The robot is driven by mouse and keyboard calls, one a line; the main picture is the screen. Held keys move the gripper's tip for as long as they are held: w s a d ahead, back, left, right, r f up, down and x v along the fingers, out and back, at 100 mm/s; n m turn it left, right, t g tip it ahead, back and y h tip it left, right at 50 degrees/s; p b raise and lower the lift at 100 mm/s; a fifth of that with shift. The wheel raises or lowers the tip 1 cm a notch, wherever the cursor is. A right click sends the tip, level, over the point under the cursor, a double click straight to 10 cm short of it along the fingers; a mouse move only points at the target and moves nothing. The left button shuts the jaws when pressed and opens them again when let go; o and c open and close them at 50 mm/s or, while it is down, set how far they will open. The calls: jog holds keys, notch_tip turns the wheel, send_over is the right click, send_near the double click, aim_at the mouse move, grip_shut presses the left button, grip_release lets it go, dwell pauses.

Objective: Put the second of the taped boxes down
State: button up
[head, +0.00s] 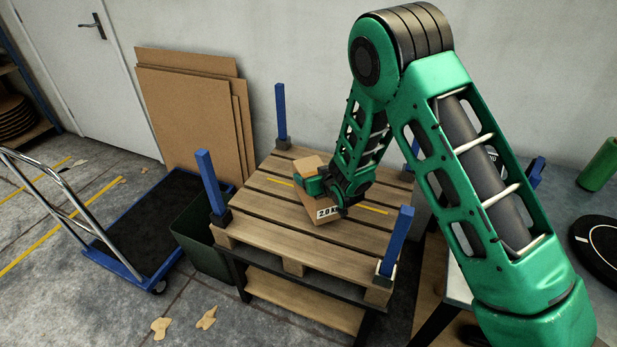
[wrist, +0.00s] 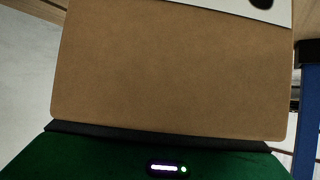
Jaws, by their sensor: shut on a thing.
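My gripper (head: 335,190) is shut on a brown cardboard box (head: 309,167) over the middle of the wooden pallet (head: 255,215). The box has a white label reading about "2.0 k" on its lower front edge. It looks turned at an angle to the slats. I cannot tell whether its underside touches them. In the wrist view the box (wrist: 175,75) fills most of the picture, with part of the white label at top right. Tape is not clear on the box. A second box does not show; my arm hides part of the pallet's right side.
Blue posts (head: 211,182) stand at the pallet's corners, one at front right (head: 396,242). Yellow lines mark the slats. A dark green bin (head: 200,240) and a flat trolley (head: 150,220) stand left. Cardboard sheets (head: 195,125) lean on the wall. Left slats are bare.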

jog(key=shift+w+f, duration=0.15)
jog(key=shift+f, duration=0.8)
jog(key=shift+w+f, duration=0.1)
jog(key=shift+f, duration=0.85)
jog(key=o, duration=2.1)
jog(key=shift+s+d+f, duration=0.1)
jog(key=shift+s+f, duration=0.05)
jog(key=shift+f, duration=0.05)
jog(key=v, duration=1.1)
jog(key=shift+s+d+r, duration=0.1)
jog(key=shift+s+r, duration=0.05)
jog(key=shift+s, duration=0.05)
jog(key=shift+s+r, duration=0.1)
jog(key=shift+s, duration=0.1)
jog(key=shift+s, duration=0.1)
